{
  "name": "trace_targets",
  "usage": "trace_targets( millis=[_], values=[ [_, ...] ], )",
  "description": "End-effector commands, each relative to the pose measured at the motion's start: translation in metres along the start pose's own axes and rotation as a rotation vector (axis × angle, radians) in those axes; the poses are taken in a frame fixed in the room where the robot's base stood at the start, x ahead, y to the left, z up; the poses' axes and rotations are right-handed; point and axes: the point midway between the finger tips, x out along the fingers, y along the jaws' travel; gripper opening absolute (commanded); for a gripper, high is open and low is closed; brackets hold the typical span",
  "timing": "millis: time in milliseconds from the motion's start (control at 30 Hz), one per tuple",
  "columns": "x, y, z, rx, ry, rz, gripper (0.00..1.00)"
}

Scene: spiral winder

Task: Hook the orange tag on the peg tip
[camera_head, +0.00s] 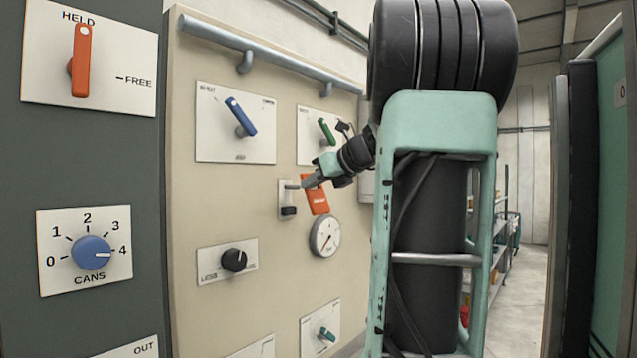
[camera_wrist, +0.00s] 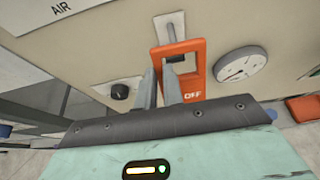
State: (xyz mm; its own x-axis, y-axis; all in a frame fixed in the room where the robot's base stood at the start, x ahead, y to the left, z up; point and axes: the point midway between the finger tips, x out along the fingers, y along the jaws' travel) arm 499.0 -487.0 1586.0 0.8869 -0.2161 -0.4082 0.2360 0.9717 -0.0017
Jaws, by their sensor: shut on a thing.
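The orange tag (camera_wrist: 195,80) is a flat plate with a window near its top and "OFF" printed on it. My gripper (camera_wrist: 160,72) is shut on its left side bar, one finger on each side. In the head view the tag (camera_head: 317,201) hangs tilted from my gripper (camera_head: 306,183), in front of the beige panel. A small pale plate with a metal peg (camera_head: 291,186) is just left of the fingertips. In the wrist view the peg (camera_wrist: 171,33) is just above the tag's top edge. Whether peg and tag touch, I cannot tell.
A round gauge (camera_head: 325,236) sits below right of the tag. A black knob (camera_head: 234,260) is at lower left. Blue (camera_head: 241,117) and green (camera_head: 327,132) levers and a rail (camera_head: 270,60) are above. A grey cabinet (camera_head: 120,180) stands at left.

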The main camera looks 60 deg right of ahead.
Motion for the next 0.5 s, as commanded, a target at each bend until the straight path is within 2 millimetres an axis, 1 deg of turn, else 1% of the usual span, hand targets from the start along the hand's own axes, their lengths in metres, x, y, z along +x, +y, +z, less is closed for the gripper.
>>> trace_targets(
  millis=[500],
  values=[
    [0.029, 0.001, 0.009, 0.001, 0.000, 0.002, 0.00]
  ],
)
